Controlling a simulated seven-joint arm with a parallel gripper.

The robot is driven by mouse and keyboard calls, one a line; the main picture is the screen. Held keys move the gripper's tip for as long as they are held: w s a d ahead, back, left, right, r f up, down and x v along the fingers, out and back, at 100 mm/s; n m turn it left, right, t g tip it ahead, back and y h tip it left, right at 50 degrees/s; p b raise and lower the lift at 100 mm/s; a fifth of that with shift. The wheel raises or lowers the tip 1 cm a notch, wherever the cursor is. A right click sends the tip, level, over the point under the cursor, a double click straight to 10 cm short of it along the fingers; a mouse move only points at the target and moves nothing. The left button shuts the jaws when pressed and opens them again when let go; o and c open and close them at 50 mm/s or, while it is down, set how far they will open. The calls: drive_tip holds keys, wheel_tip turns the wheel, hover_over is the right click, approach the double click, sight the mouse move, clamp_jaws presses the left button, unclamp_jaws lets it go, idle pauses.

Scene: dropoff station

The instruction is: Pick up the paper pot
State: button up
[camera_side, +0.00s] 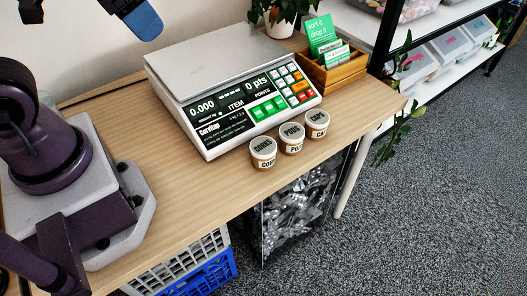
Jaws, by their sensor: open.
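The left pot (263,153) reads "CORKS". The middle pot (291,138) has a label starting "PO", hard to read. The right pot (316,125) seems to read "CAPS". I cannot tell from the labels which one is the paper pot. My gripper (86,18) shows only in part at the top left, with one dark finger and one blue-tipped finger set wide apart. It is open, with nothing seen between the fingers, up and left of the pots.
A white scale (215,70) with a display and coloured keys stands behind the pots. A wooden card box (340,73) and a plant (280,10) are at the back right. The wooden table (180,205) is clear left of the pots. Crates and a clear bin (300,210) sit below its edge.

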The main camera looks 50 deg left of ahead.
drive_tip(key=w+d+f+m+g, duration=0.2)
drive_tip(key=w+f+g, duration=0.1)
drive_tip(key=w+f, duration=0.2)
drive_tip(key=m+g, duration=0.2)
drive_tip(key=m, duration=1.6)
hover_over(263, 145)
wheel_tip(263, 145, down, 15)
wheel_tip(263, 145, down, 7)
drive_tip(key=shift+s+f, duration=0.1)
drive_tip(key=shift+f, duration=0.05)
drive_tip(key=shift+d+f, duration=0.1)
drive_tip(key=shift+f, duration=2.7)
drive_tip(key=c, duration=0.6)
drive_tip(key=shift+c, duration=0.5)
drive_tip(key=shift+r, duration=0.15)
